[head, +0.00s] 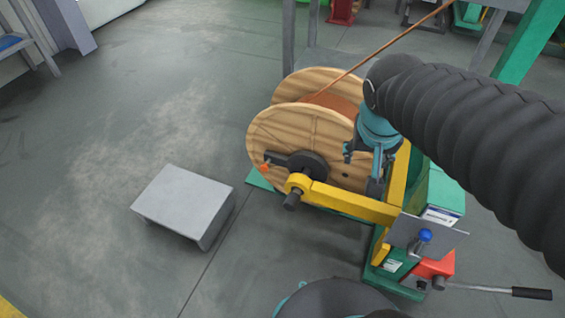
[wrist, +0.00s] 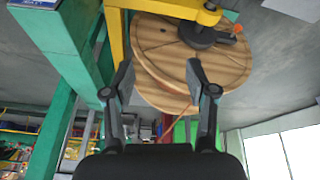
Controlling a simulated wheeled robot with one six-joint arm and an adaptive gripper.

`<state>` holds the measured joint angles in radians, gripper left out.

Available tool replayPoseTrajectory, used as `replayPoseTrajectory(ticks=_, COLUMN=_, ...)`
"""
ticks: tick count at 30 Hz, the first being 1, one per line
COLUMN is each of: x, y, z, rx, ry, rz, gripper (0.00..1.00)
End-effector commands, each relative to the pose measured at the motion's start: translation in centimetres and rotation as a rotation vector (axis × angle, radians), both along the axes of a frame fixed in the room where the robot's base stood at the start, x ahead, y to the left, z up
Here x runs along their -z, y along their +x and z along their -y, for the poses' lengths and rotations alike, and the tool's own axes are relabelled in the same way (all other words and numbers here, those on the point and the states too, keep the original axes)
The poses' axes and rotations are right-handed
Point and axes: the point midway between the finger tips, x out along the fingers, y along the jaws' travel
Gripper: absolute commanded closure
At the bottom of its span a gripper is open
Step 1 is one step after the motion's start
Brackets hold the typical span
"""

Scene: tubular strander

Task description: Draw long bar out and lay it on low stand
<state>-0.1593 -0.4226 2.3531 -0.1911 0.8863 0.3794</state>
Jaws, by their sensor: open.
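A yellow arm (head: 350,203) carries the collar and joins a green frame (head: 440,195). A red block with a lever (head: 515,292) sits at the lower right. A copper strand (head: 400,38) runs up from the spool. The floor around the low stand is clear.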

Motion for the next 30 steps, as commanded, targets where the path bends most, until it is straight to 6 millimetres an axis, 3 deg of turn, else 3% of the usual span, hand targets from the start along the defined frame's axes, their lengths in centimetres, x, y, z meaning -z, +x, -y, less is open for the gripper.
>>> replayPoseTrajectory(ticks=3, x=2.3, y=3.3, z=-1.5, rx=0.036, ry=-0.033, rz=-0.043, gripper=0.43)
replayPoseTrajectory(ticks=11, x=7.9, y=9.7, z=-5.5, rx=0.124, ry=-0.116, rz=-0.084, gripper=0.43)
replayPoseTrajectory(ticks=18, x=14.9, y=14.6, z=-10.5, rx=0.185, ry=-0.196, rz=-0.079, gripper=0.43)
replayPoseTrajectory(ticks=24, x=20.2, y=16.9, z=-14.2, rx=0.215, ry=-0.244, rz=-0.055, gripper=0.43)
replayPoseTrajectory(ticks=30, x=22.7, y=17.7, z=-15.9, rx=0.228, ry=-0.262, rz=-0.037, gripper=0.43)
